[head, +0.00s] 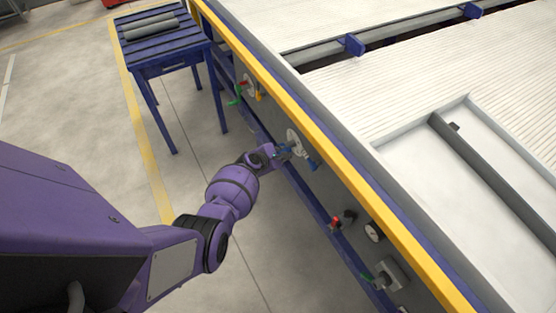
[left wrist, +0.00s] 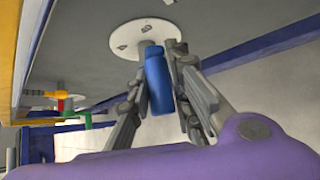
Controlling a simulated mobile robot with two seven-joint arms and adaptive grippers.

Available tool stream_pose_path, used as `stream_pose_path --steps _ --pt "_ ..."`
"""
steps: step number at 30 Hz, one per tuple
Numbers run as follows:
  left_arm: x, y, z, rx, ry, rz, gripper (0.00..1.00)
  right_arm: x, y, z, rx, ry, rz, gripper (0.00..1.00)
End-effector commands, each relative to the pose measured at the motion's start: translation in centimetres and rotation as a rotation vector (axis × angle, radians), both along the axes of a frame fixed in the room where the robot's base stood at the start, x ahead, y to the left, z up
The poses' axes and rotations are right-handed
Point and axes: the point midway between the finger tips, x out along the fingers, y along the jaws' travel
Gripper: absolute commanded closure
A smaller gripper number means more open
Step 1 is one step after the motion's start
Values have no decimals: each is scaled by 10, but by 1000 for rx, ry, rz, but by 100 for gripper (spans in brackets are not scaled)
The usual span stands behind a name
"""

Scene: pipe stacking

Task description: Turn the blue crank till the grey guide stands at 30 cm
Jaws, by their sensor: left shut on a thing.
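The blue crank (head: 312,163) sits on a white round plate (head: 294,138) on the side of the large machine. My left gripper (head: 281,153) reaches it from the left. In the left wrist view, the crank's upright blue handle (left wrist: 158,82) stands between the two fingers of my left gripper (left wrist: 162,75), which is shut on it. A long dark grey bar (head: 490,172), which looks like the grey guide, lies across the white bed at the right. No 30 cm mark is readable. My right gripper is in neither view.
A yellow rail (head: 330,165) edges the machine. A blue table (head: 165,58) holds grey pipes (head: 150,27).

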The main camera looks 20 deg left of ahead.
Motion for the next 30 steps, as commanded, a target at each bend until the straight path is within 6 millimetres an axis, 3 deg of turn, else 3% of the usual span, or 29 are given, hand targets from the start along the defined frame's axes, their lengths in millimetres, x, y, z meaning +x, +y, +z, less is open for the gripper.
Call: stream_pose_path --steps 23,24,28,30 --pt "13 5 4 -68 51 7 100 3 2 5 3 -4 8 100" --pt "13 5 4 -68 51 7 80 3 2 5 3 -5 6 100" --pt "13 5 4 -67 50 6 63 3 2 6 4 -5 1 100" --pt "12 4 4 -67 51 5 63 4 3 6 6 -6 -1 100"
